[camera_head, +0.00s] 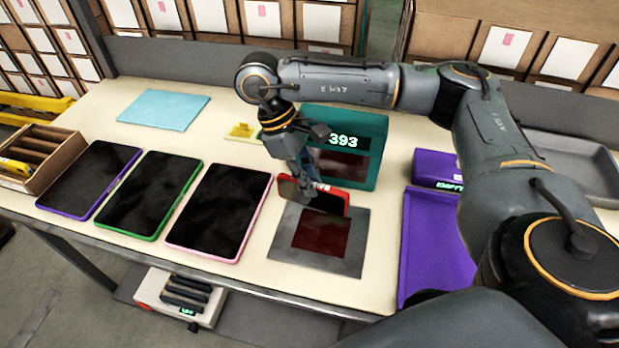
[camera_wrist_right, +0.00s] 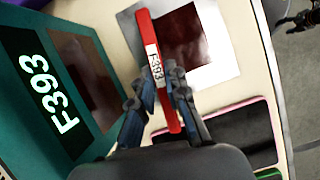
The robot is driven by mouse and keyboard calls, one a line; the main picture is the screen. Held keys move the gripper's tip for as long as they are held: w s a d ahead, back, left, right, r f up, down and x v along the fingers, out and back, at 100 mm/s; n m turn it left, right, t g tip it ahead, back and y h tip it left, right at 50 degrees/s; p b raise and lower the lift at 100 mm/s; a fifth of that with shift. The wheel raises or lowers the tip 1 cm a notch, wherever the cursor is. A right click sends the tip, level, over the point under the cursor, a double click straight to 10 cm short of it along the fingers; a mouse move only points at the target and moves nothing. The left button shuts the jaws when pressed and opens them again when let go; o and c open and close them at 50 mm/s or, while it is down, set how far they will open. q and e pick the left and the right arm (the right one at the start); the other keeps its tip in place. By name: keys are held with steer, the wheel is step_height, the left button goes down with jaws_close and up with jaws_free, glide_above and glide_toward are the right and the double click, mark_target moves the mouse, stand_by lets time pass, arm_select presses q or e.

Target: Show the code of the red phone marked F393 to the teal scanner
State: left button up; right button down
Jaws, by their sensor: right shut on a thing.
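The red phone (camera_head: 328,201) is held on its long edge, dark screen towards the head camera, above the far edge of a grey plate with a dark red square (camera_head: 283,253). My right gripper (camera_head: 306,186) is shut on it. In the right wrist view the phone (camera_wrist_right: 145,30) appears edge-on between the fingers (camera_wrist_right: 164,88), with a white F393 label on its edge. The teal scanner (camera_head: 376,123) stands just behind, apart from the phone; its display reads F393 in the wrist view (camera_wrist_right: 22,60). A dark gripper (camera_wrist_right: 298,20), probably my left, shows at the wrist view's corner.
Three tablets, purple-framed (camera_head: 90,180), green-framed (camera_head: 150,193) and pink-framed (camera_head: 222,208), lie left of the plate. A purple tray (camera_head: 425,245) and purple box (camera_head: 435,167) are right. A blue mat (camera_head: 164,109), yellow piece (camera_head: 241,130) and wooden box (camera_head: 62,150) stand left.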

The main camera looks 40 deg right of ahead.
stand_by(0.3)
steer(key=shift+r+p, duration=0.35)
steer(key=shift+r, duration=0.2)
step_height(320, 180, up, 5)
steer(key=p, duration=0.4)
steer(key=shift+r, duration=0.1)
